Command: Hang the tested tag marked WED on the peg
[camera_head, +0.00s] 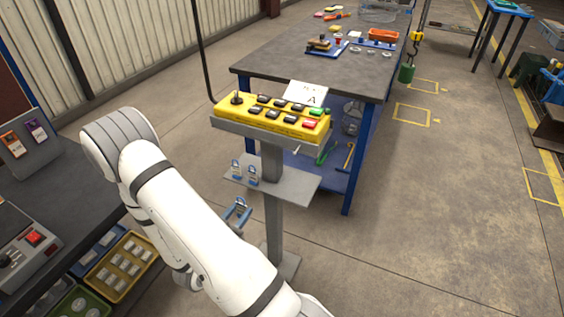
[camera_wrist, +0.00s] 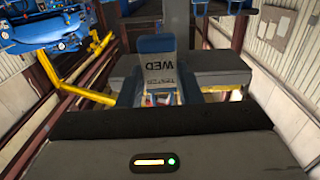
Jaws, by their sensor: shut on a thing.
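A clear and white tag (camera_wrist: 160,68) with a blue top shows in the wrist view, its WED lettering upside down. My gripper (camera_wrist: 156,92) has blue fingers and is shut on this tag, which sits between them. In the head view my gripper (camera_head: 238,213) is left of the grey post, below and in front of the small grey shelf. Two small blue-and-white tags (camera_head: 236,168) (camera_head: 252,175) are at the shelf's left part; their lettering is too small to read. I cannot make out a free peg in either view.
The grey post (camera_head: 272,215) carries the grey shelf (camera_head: 295,187) and, above it, a yellow button panel (camera_head: 270,108). A workbench (camera_head: 290,62) stands behind. A dark bench (camera_head: 60,205) with yellow and green bins is at left. Open floor lies at right.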

